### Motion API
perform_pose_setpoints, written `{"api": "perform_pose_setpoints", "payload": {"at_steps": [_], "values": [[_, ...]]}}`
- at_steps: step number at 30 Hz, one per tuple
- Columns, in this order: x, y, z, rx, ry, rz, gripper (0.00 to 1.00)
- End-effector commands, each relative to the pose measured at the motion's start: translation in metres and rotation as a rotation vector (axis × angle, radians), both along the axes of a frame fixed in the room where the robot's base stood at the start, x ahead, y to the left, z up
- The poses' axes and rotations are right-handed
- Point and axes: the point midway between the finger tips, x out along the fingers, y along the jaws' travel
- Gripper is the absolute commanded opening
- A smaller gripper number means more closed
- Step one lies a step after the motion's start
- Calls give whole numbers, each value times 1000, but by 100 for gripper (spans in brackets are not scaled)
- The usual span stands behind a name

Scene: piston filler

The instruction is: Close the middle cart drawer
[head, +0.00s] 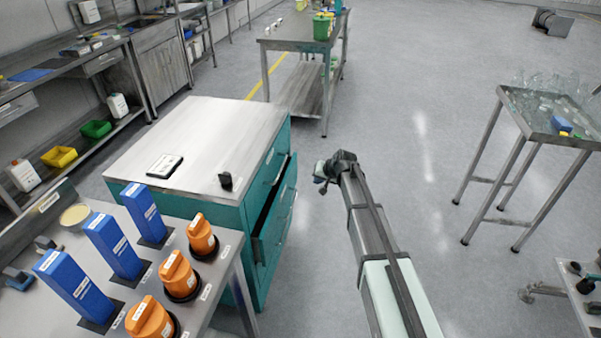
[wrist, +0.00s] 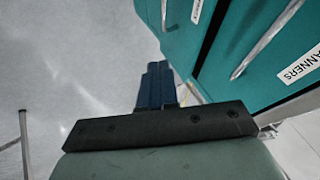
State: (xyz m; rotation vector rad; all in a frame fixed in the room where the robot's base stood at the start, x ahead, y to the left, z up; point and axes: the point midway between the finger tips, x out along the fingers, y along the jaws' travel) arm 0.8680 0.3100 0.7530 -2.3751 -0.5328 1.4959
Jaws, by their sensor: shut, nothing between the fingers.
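The teal cart (head: 195,150) with a steel top stands left of centre in the head view, its drawer side facing right. One drawer (head: 278,222), below the top one, is pulled out, with a dark gap above its front; it appears to be the middle drawer. My gripper (head: 321,180) is to the right of the cart, apart from the drawer fronts in the head view. In the wrist view its dark blue fingers (wrist: 157,86) are together and empty. Teal drawer fronts (wrist: 225,45) with pale handles and labels fill the upper right there; one label reads "ANNERS", partly cut off.
A black-and-white device (head: 165,166) and a small black item (head: 225,181) lie on the cart top. A bench with blue boxes (head: 115,246) and orange-capped containers (head: 180,275) stands in front. A glassware table (head: 545,115) stands at right. The floor right of the cart is clear.

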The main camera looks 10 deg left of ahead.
Motion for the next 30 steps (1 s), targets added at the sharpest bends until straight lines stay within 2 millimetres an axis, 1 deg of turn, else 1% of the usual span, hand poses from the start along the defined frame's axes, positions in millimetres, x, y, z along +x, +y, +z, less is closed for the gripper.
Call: {"api": "perform_pose_setpoints", "payload": {"at_steps": [1, 2, 3, 4, 6, 8, 9, 11, 13, 14, 16, 18, 20, 22, 25, 30], "values": [[17, -12, -4, -1, 2, -19, 0], [25, -19, -5, -1, 3, -29, 0], [42, -26, -9, 1, 6, -42, 0], [54, -33, -11, 4, 8, -53, 0], [81, -41, -16, 25, 19, -73, 0], [102, -45, -20, 48, 39, -85, 0], [116, -48, -23, 64, 54, -93, 0], [135, -49, -27, 95, 88, -95, 0], [157, -46, -32, 136, 134, -89, 0], [165, -43, -34, 154, 154, -83, 0], [180, -32, -37, 201, 210, -58, 0], [189, -17, -36, 249, 269, -21, 0], [189, -7, -33, 288, 318, 13, 0], [180, 0, -29, 323, 366, 52, 0], [167, 4, -25, 345, 408, 94, 0], [160, 8, -28, 342, 429, 121, 0]]}}
